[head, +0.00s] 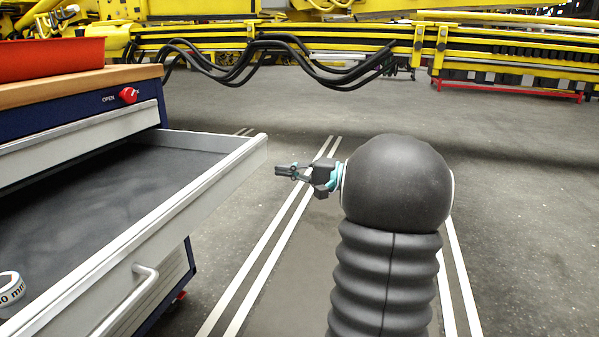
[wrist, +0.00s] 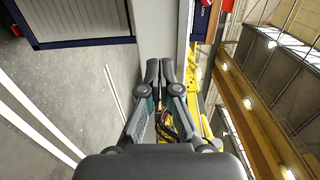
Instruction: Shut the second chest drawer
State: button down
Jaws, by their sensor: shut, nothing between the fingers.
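The chest (head: 70,118) is at the left in the head view, dark blue with a wooden top. Its upper drawer front (head: 85,146) sits close to the body. Below it the second drawer (head: 200,190) is pulled far out, with a grey floor and a light rim. A bar handle (head: 143,285) shows below that rim. My gripper (head: 280,171) is shut and empty, just right of the open drawer's far front corner in the picture. In the wrist view my gripper (wrist: 160,68) has its fingertips together before a pale grey panel (wrist: 158,30); contact cannot be told.
A red bin (head: 50,58) stands on the chest top and a red knob (head: 128,95) is beside "OPEN". Yellow boom structures (head: 330,40) cross the back. The grey floor on the right is clear.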

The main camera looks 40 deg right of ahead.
aim_at(247, 165)
jog(key=x, duration=0.7)
jog(key=shift+w+a, duration=0.15)
jog(key=shift+a, duration=0.05)
